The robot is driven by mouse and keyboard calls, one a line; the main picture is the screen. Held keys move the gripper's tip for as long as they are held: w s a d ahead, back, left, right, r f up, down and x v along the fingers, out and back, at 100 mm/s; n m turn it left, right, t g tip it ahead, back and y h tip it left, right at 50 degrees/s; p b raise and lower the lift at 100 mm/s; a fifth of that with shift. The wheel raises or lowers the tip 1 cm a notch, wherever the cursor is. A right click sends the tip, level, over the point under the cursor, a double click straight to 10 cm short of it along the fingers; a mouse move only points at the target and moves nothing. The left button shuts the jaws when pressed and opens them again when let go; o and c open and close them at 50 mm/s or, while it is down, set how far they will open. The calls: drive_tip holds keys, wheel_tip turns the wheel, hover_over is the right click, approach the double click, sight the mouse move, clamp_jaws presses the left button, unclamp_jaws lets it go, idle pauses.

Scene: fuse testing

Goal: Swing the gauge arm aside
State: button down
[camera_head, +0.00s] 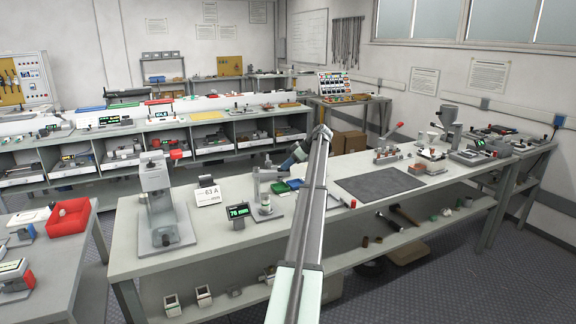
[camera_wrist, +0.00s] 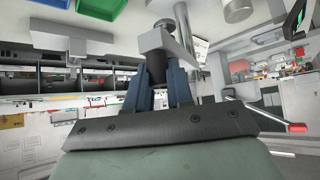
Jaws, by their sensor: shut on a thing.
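The gauge stand (camera_head: 265,187) is a pale grey-green post on a base on the near bench, left of my arm. In the wrist view my gripper (camera_wrist: 158,76) has its two dark blue fingers closed on a dark round handle (camera_wrist: 156,66) under a grey bracket (camera_wrist: 154,40), which looks like part of the gauge arm. In the head view my gripper (camera_head: 295,155) is just right of the stand's top, partly hidden by my arm. Whether the gauge arm is swung over the stand's base or aside cannot be told.
A small green-lit display (camera_head: 238,211) and a white "63 A" sign (camera_head: 208,194) stand left of the gauge. A grey press (camera_head: 160,200) is farther left. A dark mat (camera_head: 380,184) leaves clear room at right.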

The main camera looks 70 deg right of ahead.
drive_tip(key=shift+w+d, duration=0.1)
drive_tip(key=shift+w, duration=0.15)
drive_tip(key=c, duration=1)
unclamp_jaws()
drive_tip(key=shift+s, duration=0.1)
drive_tip(key=v, duration=1.3)
drive_tip(key=shift+s+r, duration=0.2)
drive_tip(key=shift+r, duration=0.1)
